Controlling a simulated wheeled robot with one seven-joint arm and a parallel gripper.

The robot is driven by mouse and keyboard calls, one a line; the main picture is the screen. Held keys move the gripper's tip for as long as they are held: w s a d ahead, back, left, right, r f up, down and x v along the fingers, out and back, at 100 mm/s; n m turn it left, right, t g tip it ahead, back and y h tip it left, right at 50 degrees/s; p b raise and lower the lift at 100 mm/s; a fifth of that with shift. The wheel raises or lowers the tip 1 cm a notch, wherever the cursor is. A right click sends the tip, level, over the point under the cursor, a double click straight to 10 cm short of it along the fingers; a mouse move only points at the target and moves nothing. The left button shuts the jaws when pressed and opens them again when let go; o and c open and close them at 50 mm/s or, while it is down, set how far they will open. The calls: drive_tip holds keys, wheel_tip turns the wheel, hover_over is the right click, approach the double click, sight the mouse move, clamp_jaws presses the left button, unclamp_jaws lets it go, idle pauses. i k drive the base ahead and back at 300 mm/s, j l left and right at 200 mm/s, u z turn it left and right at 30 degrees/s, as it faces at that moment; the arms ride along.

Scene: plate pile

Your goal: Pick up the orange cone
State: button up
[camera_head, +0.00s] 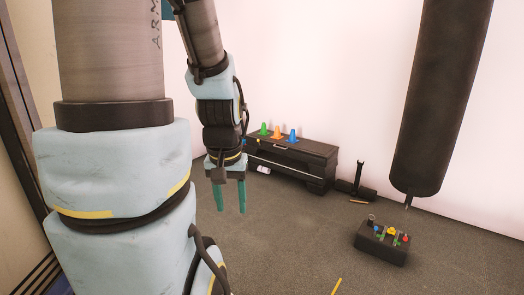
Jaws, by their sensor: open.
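The orange cone (277,133) stands upright on top of a low dark cabinet (310,170) against the far wall. It is between a green cone (263,129) on its left and a blue cone (293,135) on its right. My gripper (230,209) hangs with its teal fingers pointing down, apart and empty. In the picture it is to the left of and below the orange cone, in front of the cabinet's left end. The gap in depth between gripper and cone is hard to judge.
A dark box (381,249) with several small coloured items on top sits on the floor at right. A large dark hanging cylinder (440,95) is above it. A dark tool-like object (357,180) is right of the cabinet. The grey floor between is mostly clear.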

sight(277, 135)
drive_tip(key=i+l, duration=0.1)
drive_tip(key=i, duration=4.85)
drive_tip(key=i+u, duration=0.2)
drive_tip(key=i, duration=0.8)
